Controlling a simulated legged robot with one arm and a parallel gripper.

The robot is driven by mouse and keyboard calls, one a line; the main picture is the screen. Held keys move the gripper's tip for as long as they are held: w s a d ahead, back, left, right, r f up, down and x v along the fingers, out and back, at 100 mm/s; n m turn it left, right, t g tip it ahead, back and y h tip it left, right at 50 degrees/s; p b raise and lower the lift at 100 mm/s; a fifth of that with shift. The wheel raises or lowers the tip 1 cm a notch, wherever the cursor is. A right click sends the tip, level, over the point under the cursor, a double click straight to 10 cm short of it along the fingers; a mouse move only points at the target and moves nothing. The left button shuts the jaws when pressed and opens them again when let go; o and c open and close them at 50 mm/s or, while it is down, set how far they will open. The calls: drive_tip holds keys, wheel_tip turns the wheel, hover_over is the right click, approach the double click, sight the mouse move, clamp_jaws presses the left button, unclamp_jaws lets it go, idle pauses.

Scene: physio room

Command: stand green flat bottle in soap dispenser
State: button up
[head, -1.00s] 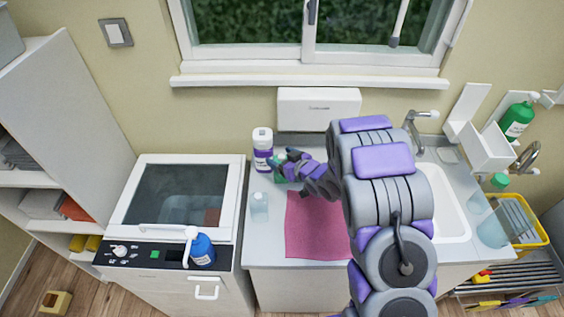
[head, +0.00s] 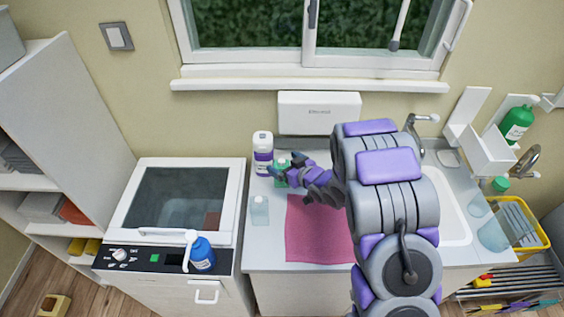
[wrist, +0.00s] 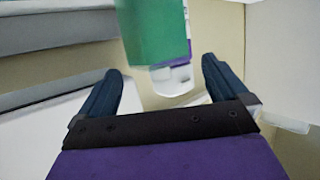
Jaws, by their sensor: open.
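The green flat bottle (head: 283,162) stands on the counter beside the white bottle with a purple label, partly hidden by my gripper. My gripper (head: 277,174) is right at it, in front of it in the head view. In the wrist view the green bottle (wrist: 155,30) is large and cut off by the top edge. My open gripper (wrist: 163,85) has a finger on each side below it, with nothing clasped. White wall holders, likely the soap dispenser (head: 487,152), are on the wall at the right. Another green bottle (head: 516,123) is at the right-hand one.
A white bottle with purple label (head: 263,150) is close behind my gripper, and a clear bottle (head: 260,210) is in front. A pink cloth (head: 308,240) lies on the counter (head: 262,245). The sink (head: 455,225) and taps are at the right, a wall box (head: 318,110) behind.

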drive_tip(key=p+v, duration=0.1)
drive_tip(key=v, duration=0.9)
drive_tip(key=shift+d+r, duration=0.1)
drive_tip(key=shift+d, duration=0.05)
